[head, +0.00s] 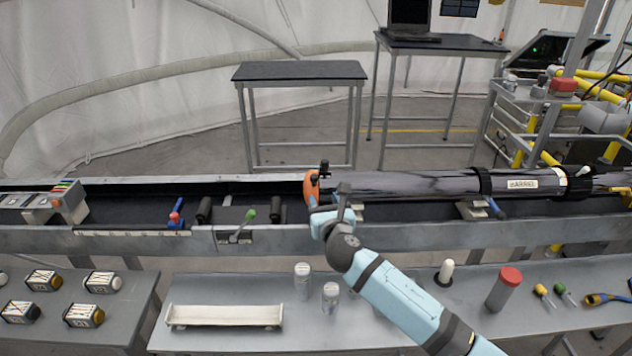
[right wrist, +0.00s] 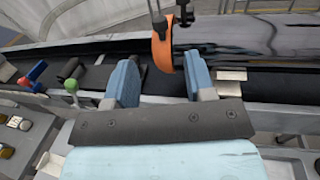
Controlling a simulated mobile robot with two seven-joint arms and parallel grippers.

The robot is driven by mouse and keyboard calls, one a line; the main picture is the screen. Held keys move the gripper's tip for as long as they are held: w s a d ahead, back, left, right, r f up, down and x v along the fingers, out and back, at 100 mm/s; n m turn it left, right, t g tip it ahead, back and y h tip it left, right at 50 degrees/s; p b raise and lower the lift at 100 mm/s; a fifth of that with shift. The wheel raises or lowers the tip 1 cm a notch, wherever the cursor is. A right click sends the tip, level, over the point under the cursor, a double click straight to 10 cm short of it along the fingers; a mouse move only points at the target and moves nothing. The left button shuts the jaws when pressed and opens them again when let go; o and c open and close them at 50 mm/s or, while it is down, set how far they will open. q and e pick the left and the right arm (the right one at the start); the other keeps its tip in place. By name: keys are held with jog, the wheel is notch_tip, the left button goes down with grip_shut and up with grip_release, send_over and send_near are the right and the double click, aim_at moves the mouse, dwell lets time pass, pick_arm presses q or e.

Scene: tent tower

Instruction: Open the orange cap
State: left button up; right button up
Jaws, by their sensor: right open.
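The orange cap (head: 312,187) sits on the left end of a long dark barrel (head: 415,184) that lies along the rail. My right gripper (head: 330,212) is just in front of the cap in the head view. In the right wrist view the cap (right wrist: 162,50) stands beyond and between the two blue fingers (right wrist: 162,85), nearer the right one. The fingers are apart with nothing between them. Whether a finger touches the cap cannot be told. A small black fitting shows at the cap's top. My left gripper is not in view.
The metal rail (head: 120,238) runs across the front, with a green-knobbed lever (head: 243,226) and a red-and-blue lever (head: 176,216) left of the cap. The bench below holds a white tray (head: 224,318), small canisters (head: 303,278) and a red-topped cylinder (head: 504,289).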

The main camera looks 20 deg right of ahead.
aim_at(315, 180)
jog(key=w, duration=0.9)
jog(key=shift+w+d+f, duration=0.1)
jog(key=shift+w+d, duration=0.1)
jog(key=shift+d, duration=0.15)
grip_shut()
